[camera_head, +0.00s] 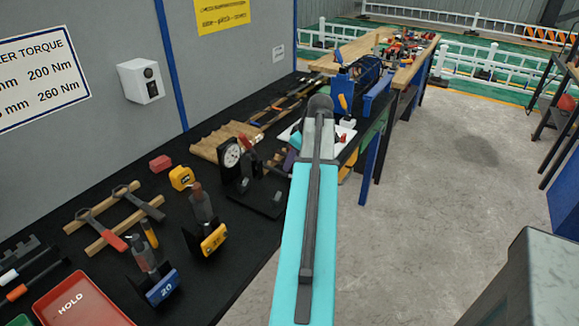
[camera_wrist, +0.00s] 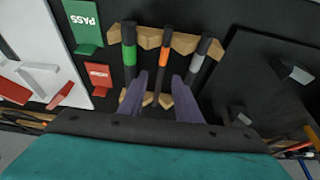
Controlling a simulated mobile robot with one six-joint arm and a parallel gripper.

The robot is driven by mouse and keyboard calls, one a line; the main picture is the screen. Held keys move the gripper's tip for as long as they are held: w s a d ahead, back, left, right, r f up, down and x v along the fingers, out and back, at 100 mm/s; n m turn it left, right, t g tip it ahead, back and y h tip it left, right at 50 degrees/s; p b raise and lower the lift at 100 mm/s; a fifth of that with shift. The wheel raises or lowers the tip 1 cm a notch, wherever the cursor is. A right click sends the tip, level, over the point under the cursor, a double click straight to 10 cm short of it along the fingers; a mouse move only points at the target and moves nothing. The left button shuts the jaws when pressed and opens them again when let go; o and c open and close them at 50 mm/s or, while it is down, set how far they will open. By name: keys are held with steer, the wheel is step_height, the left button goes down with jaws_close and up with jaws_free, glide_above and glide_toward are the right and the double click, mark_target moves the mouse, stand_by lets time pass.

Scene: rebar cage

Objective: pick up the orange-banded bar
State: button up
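The orange-banded bar (camera_wrist: 166,48) is a dark bar with an orange band, the middle one of three bars lying across notched wooden supports in the wrist view. A green-banded bar (camera_wrist: 130,55) lies to its left and a grey-banded bar (camera_wrist: 196,64) to its right. My gripper (camera_wrist: 160,82) is open, its two purple fingers apart on either side of the orange-banded bar's line. I cannot tell how high they are above it. The bar's lower part shows between the fingers. In the head view, my arm hides most of the gripper's surroundings.
The notched wooden support (camera_wrist: 150,39) runs behind the bars. A green PASS holder (camera_wrist: 84,25) and a red holder (camera_wrist: 98,75) stand at left. A dark panel (camera_wrist: 262,70) lies at right. In the head view, the black bench (camera_head: 215,290) holds several tools and a red HOLD tray (camera_head: 78,305).

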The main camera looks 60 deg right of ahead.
stand_by(0.4)
jaws_close()
steer(key=shift+r, duration=0.2)
steer(key=shift+r+b, duration=0.4)
steer(key=shift+r, duration=0.85)
steer(key=shift+s+r, duration=0.1)
steer(key=shift+r, duration=0.3)
steer(key=s+r+b, duration=0.1)
steer(key=s+b, duration=0.1)
steer(key=s, duration=1.3)
steer(key=shift+s+r, duration=0.15)
steer(key=shift+s, duration=0.25)
